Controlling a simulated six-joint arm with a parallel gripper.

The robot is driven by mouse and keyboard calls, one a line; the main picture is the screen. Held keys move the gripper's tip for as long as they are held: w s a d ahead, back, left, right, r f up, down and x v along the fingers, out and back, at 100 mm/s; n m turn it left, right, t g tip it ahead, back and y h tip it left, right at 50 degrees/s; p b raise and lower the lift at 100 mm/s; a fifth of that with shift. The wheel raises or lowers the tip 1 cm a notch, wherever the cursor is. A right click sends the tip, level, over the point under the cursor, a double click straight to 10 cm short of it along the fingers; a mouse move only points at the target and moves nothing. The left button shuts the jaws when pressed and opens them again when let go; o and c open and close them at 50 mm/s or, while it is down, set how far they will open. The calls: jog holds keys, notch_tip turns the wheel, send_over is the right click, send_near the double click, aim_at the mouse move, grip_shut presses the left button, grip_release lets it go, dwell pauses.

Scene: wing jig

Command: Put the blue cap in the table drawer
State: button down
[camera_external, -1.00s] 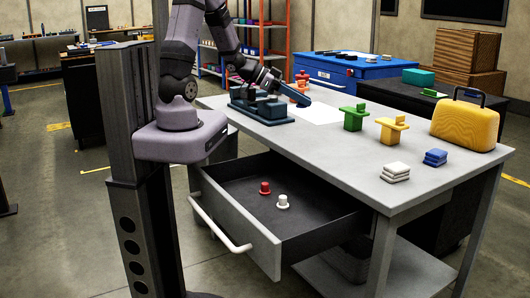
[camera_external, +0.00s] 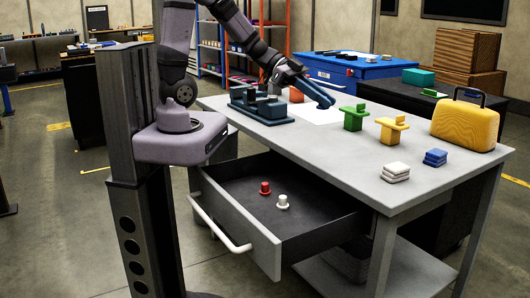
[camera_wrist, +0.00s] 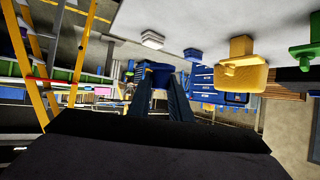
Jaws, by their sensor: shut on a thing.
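My gripper (camera_external: 324,101) is above the tabletop, right of the dark blue jig. In the wrist view, its two fingers (camera_wrist: 160,80) are shut on a dark blue piece, the blue cap (camera_wrist: 158,70), at their tips. The cap cannot be made out apart from the dark blue fingers in the external view. The table drawer (camera_external: 235,226) is pulled open below the tabletop. A red cap (camera_external: 265,187) and a white cap (camera_external: 283,201) stand inside it, with bare floor around them.
The dark blue jig (camera_external: 262,107) stands on the table (camera_external: 310,150). A green block piece (camera_external: 353,117), a yellow block piece (camera_external: 390,129), white blocks (camera_external: 396,172), blue blocks (camera_external: 435,158) and a yellow case (camera_external: 465,124) stand along the right. The drawer handle (camera_external: 215,225) juts out front.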

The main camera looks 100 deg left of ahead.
jog(key=d+m+g+h, duration=0.3)
jog(key=d+m+h, duration=0.25)
jog(key=d, duration=1.25)
send_over(310, 227)
notch_tip(310, 227, down, 17)
jog(key=shift+y, duration=0.35)
jog(key=shift+f+b, duration=0.85)
jog(key=shift+f, duration=4.75)
jog(key=shift+f, duration=0.1)
jog(key=shift+s+f, duration=0.1)
jog(key=shift+f, duration=0.05)
jog(key=c, duration=1.6)
grip_release()
